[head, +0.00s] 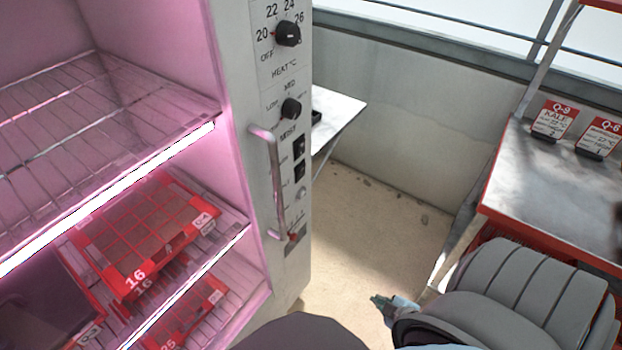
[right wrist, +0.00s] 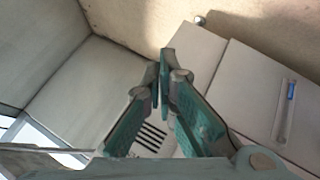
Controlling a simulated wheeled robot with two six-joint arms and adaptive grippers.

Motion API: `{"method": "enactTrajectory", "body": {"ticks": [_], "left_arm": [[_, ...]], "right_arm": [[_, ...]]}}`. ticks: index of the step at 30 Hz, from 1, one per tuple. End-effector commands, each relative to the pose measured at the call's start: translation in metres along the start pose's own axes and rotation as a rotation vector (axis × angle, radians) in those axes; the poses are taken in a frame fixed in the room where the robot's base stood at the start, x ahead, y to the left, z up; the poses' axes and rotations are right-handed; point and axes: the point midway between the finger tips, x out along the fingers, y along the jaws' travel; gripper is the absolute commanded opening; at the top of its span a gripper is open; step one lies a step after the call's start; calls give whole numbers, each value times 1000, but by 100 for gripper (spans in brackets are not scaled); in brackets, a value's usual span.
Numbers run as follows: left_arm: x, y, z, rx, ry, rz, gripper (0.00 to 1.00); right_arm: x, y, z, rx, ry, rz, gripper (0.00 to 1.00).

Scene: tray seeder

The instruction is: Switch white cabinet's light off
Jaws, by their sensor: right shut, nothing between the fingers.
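The white cabinet (head: 235,60) stands open at the left of the head view, with its inside lit pink by bright light strips (head: 120,190). Its side panel carries a heat knob (head: 287,34), a second black knob (head: 291,108), black rocker switches (head: 299,146) and a small red control (head: 293,238) low down. A metal handle (head: 272,185) partly covers the panel, and the small labels are hard to read. My right gripper (head: 380,302) is low in the head view, right of the panel and apart from it. In the right wrist view its fingers (right wrist: 163,75) are together and empty.
Red trays (head: 135,285) lie on the cabinet's wire shelves. A metal bench (head: 540,185) with label cards (head: 553,122) stands at the right. A white table (head: 338,105) is behind the panel.

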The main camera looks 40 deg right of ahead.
Motion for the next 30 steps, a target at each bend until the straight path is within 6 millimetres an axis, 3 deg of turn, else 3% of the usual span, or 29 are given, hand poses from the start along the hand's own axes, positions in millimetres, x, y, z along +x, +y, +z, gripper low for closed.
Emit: {"method": "enactTrajectory", "body": {"ticks": [1, 3, 4, 6, 10, 12, 15, 25, 30], "left_arm": [[8, 1, 1, 0, 0, 0, 29], [14, 1, 2, 0, 0, 0, 29], [16, 1, 2, 0, 0, 0, 29], [21, 2, 2, 0, 0, 0, 29], [26, 2, 3, 0, 0, 0, 29], [26, 2, 3, 0, 0, 0, 29], [26, 2, 3, 0, 0, 0, 29], [27, 2, 3, 0, -1, 0, 29], [34, 3, 4, 0, -1, 0, 29]], "right_arm": [[2, 47, -28, -137, 132, 86, 0], [-11, 105, -82, -349, 331, 221, 0], [-21, 125, -105, -436, 411, 280, 0], [-50, 159, -156, -614, 583, 411, 0], [-100, 186, -219, -827, 803, 595, 0], [-115, 191, -235, -878, 861, 649, 0], [-123, 193, -242, -900, 889, 676, 0], [-121, 194, -245, -897, 887, 676, 0], [-109, 196, -264, -896, 888, 678, 0]]}}
